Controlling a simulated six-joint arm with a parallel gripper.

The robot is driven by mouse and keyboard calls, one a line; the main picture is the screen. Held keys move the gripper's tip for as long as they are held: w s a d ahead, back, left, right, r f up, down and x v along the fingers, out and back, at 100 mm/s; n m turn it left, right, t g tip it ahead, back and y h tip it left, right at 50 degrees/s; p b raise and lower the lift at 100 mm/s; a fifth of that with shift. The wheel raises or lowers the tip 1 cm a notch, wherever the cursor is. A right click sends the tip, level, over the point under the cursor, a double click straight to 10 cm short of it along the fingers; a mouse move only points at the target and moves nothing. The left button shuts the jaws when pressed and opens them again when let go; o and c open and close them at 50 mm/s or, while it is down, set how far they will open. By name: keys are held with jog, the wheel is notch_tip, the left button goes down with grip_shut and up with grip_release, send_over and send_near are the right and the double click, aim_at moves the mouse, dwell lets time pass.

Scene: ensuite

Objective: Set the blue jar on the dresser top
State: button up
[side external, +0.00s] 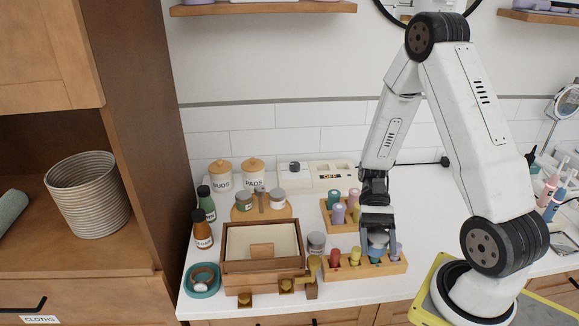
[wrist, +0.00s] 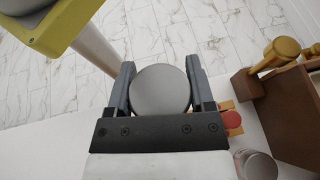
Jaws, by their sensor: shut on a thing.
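My gripper (side external: 378,222) is shut on a jar with a round grey lid (side external: 378,239), its bluish body partly hidden by the fingers. In the side view it is held over the right part of the front wooden rack; I cannot tell whether it touches anything. In the wrist view the jar's lid (wrist: 162,90) fills the gap between both fingers of my gripper (wrist: 160,88). A small wooden dresser-like box (side external: 232,266) stands left of the gripper, with a pale recessed top and knobbed drawers at its front.
The front rack (side external: 343,272) holds several coloured pegs or bottles; another rack (side external: 327,215) is behind. A grey-lidded jar (side external: 316,243) stands between box and rack. Jars stand on a round board (side external: 240,214). A teal dish (side external: 202,292) and bottles (side external: 202,230) are left of the box.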

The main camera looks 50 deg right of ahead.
jog(key=s+d+n+g+h, duration=0.5)
jog(key=s+d+n+h, duration=0.2)
jog(key=s+n+h, duration=0.15)
jog(key=s+d+r+n+t+h, duration=0.1)
jog(key=d+r+n+t+h, duration=0.1)
jog(key=d+n+h, duration=0.9)
jog(key=shift+s+d+t+h, duration=0.3)
jog(key=shift+d+t+h, duration=0.25)
jog(key=shift+d, duration=0.4)
jog(key=shift+w+d+n, duration=0.1)
jog(key=shift+n, duration=0.15)
jog(key=w+d+f, duration=0.2)
jog(key=d, duration=0.1)
jog(key=w+d+f, duration=0.5)
jog(key=d+f, duration=0.1)
jog(key=shift+w+d, duration=0.2)
jog(key=shift+w, duration=0.15)
jog(key=shift+w+d+f, duration=0.35)
jog(key=shift+d+f, duration=0.05)
jog(key=shift+f, duration=0.2)
